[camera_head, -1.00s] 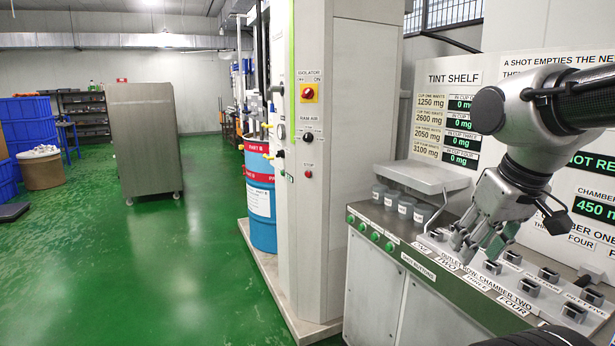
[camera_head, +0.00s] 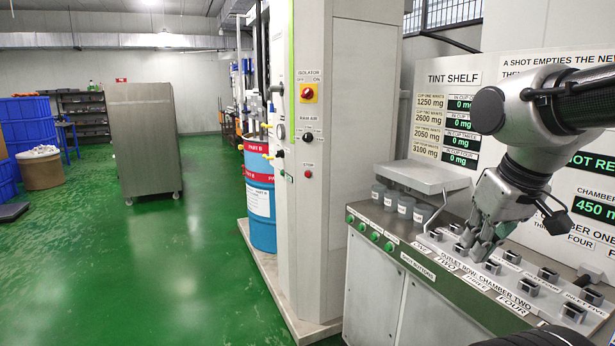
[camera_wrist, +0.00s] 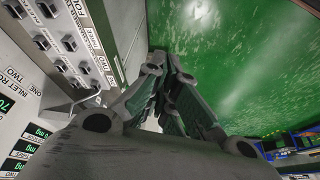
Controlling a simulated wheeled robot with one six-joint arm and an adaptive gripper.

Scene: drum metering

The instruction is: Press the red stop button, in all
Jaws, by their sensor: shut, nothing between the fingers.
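The fingers point down and are shut on nothing. In the wrist view my gripper (camera_wrist: 163,75) shows its fingers close together, with green floor behind. The stop button cannot be made out in the wrist view.
A red and yellow isolator (camera_head: 308,93) is above the stop button. Several green shot buttons (camera_head: 375,236) line the console (camera_head: 425,262). Cups (camera_head: 405,206) stand under a metal shelf between cabinet and gripper. Open green floor lies left; a blue drum (camera_head: 261,200) stands beside the cabinet.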

